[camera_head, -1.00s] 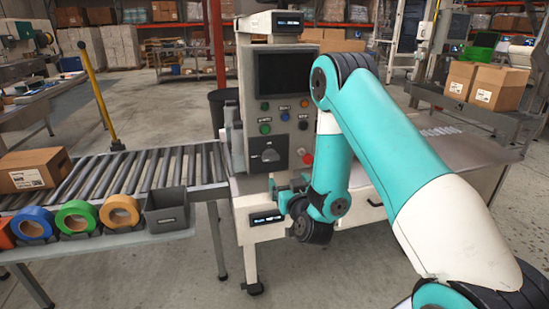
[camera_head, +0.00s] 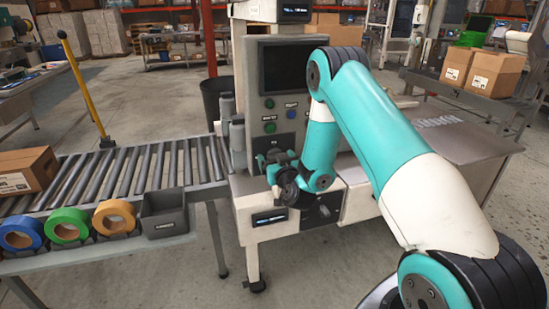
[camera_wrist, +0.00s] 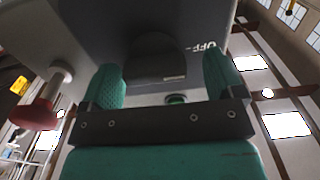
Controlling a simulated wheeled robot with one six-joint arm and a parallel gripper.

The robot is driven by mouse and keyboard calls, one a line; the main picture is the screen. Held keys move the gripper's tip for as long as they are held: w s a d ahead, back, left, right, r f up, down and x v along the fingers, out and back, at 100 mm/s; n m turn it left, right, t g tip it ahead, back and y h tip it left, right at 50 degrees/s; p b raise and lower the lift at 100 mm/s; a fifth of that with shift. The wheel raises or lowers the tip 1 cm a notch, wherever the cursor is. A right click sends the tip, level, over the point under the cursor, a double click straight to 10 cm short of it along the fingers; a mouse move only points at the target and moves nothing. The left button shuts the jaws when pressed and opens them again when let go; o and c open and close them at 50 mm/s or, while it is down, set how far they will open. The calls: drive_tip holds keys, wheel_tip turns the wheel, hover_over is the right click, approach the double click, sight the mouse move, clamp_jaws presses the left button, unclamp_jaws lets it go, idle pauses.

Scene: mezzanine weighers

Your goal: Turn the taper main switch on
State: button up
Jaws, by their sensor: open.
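The taper control panel (camera_head: 254,95) stands upright on the machine, with a dark screen and coloured buttons. In the head view my gripper (camera_head: 271,168) is at the panel's lower part and hides the main switch. Contact cannot be told. White lettering that seems to read OFF (camera_wrist: 201,47) is beside the right finger.
A red mushroom button (camera_wrist: 36,112) sticks out at the left in the wrist view. A roller conveyor (camera_head: 150,168) with tape rolls (camera_head: 115,216) and a grey bin (camera_head: 165,212) lies left of the machine. A flat machine table (camera_head: 440,150) extends right.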

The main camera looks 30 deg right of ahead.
drive_tip(key=shift+d, duration=0.1)
drive_tip(key=shift+d, duration=0.1)
drive_tip(key=shift+c, duration=0.4)
drive_tip(key=c, duration=0.8)
drive_tip(key=shift+s, duration=0.1)
drive_tip(key=shift+c, duration=0.2)
